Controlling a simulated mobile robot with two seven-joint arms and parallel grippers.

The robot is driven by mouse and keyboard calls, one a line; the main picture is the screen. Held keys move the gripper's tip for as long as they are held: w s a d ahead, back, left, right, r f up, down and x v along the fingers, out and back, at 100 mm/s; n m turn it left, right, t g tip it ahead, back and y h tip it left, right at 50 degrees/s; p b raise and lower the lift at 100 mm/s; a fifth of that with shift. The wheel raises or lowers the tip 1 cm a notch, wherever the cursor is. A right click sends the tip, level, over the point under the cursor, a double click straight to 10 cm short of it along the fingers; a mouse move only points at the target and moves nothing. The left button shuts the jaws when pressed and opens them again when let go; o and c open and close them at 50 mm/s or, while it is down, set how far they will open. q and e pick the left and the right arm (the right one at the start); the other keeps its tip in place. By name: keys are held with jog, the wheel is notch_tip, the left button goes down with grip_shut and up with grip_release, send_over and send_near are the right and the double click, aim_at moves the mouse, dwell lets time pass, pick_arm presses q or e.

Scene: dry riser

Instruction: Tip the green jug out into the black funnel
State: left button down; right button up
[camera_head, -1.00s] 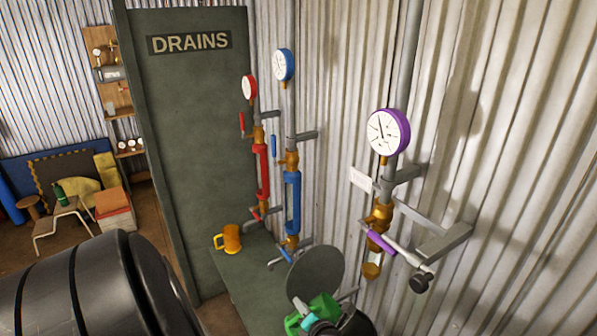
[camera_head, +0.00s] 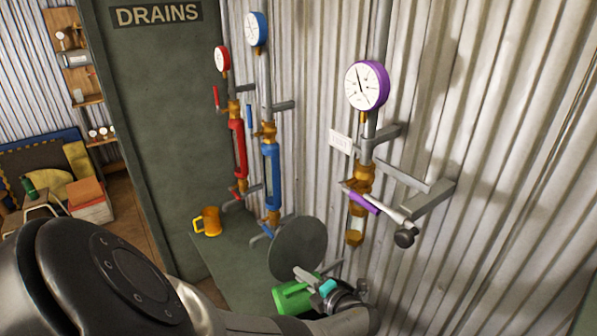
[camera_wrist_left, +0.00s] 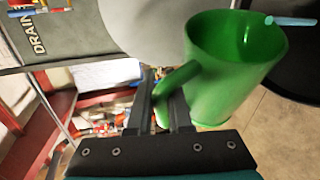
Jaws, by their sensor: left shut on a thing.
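The green jug (camera_head: 292,298) is tipped over onto its side in the head view. My left gripper (camera_head: 314,279) is shut on its handle, in front of the wall. The left wrist view shows the jug (camera_wrist_left: 220,75) close up, with the gripper's fingers (camera_wrist_left: 161,105) around the handle. The jug's mouth is at the top right there. A pale blue streak at the mouth runs right, across a dark round rim (camera_wrist_left: 295,75); it looks like pouring liquid. That dark rim is probably the black funnel, mostly cut off. The funnel is not clear in the head view.
A grey disc (camera_head: 298,248) stands just behind the jug. Red, blue and purple gauges (camera_head: 367,85) with pipes and valves line the corrugated wall. A purple-handled lever (camera_head: 362,202) sticks out above the jug.

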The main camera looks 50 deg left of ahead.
pick_arm(q)
jog(key=shift+w+d+f+m+g+y+b, duration=0.2)
jog(key=shift+w+b, duration=0.15)
jog(key=shift+b, duration=0.25)
jog(key=shift+w+d+f+m+g+y+b, duration=0.1)
jog(key=shift+w+f+m+b, duration=0.15)
jog(key=shift+b, duration=0.3)
jog(key=w+b, duration=0.1)
jog(key=w+m+b, duration=0.1)
jog(key=b, duration=0.1)
jog(key=shift+d+y, duration=0.3)
jog(key=shift+d, duration=0.05)
jog(key=w+m+b, duration=0.1)
jog(key=b, duration=0.1)
jog(key=w+d+m+g+y+b, duration=0.1)
jog(key=b, duration=0.2)
jog(key=shift+w+d+r+m+b, duration=0.1)
jog(key=shift+w+m+b, duration=0.15)
jog(key=shift+w+b, duration=0.05)
jog(key=shift+w+d+r+b, duration=0.15)
jog(key=shift+w+b, duration=0.1)
jog(key=shift+b, duration=0.25)
dwell(1.4)
